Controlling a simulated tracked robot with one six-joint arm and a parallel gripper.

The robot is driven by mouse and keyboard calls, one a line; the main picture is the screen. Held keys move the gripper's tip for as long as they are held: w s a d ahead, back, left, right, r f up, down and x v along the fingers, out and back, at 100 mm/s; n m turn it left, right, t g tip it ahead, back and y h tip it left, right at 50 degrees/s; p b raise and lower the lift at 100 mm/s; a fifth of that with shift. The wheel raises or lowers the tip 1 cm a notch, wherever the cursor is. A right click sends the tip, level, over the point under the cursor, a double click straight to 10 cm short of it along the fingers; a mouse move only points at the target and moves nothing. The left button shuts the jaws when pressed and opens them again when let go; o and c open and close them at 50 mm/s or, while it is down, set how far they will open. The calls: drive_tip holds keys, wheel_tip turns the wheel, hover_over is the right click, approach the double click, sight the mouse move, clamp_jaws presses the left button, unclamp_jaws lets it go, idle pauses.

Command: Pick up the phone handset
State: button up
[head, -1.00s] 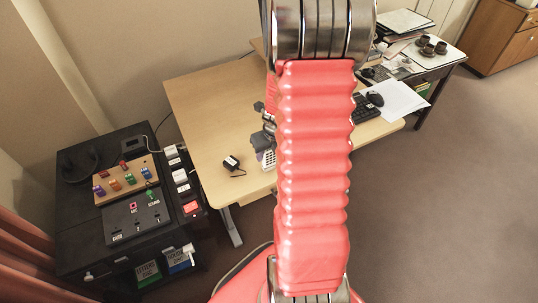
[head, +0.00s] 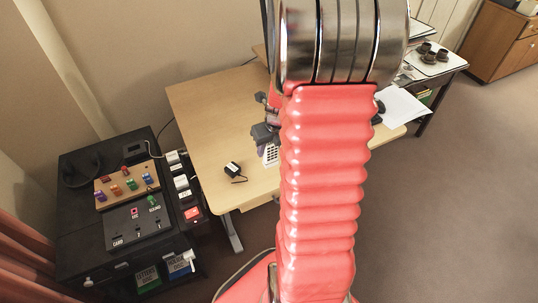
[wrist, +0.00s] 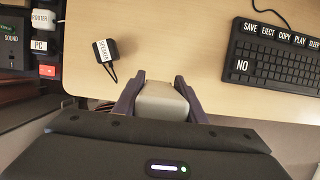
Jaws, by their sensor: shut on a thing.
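The phone handset (head: 270,155) is pale grey with a keypad on its face. It shows in the head view at the desk's near side, beside my arm. In the wrist view it is a beige-grey block (wrist: 162,101) between the two dark purple fingers of my gripper (wrist: 160,95). The fingers press on it from both sides, so my gripper is shut on it. In the head view my gripper (head: 265,133) is partly hidden by my red arm. I cannot tell how high the handset is above the desk.
A small black speaker box (wrist: 105,50) with a cord lies on the desk (wrist: 190,35), left of the handset. A black keyboard (wrist: 272,58) lies to the right. A black cabinet (head: 75,225) with coloured switches stands left of the desk. Open floor (head: 440,200) lies to the right.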

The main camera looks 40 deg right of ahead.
drive_tip(key=shift+r, duration=2.05)
drive_tip(key=shift+w+a, duration=0.1)
drive_tip(key=w+a+m+g, duration=0.2)
drive_tip(key=w+a+m, duration=0.3)
drive_tip(key=a+m, duration=0.4)
drive_tip(key=w+a+r+m+g, duration=0.1)
drive_tip(key=w+a+m+g, duration=0.1)
drive_tip(key=w+a+m, duration=0.3)
drive_tip(key=w+a+r+m+g+y, duration=0.1)
drive_tip(key=w+a+m, duration=0.4)
drive_tip(key=a+m, duration=0.8)
drive_tip(key=m+g, duration=0.1)
drive_tip(key=m, duration=0.4)
drive_tip(key=shift+w+a+m+g, duration=0.25)
drive_tip(key=shift+w+m+g, duration=0.05)
drive_tip(key=shift+w+m, duration=0.1)
drive_tip(key=shift+s+f, duration=0.1)
drive_tip(key=shift+s, duration=0.1)
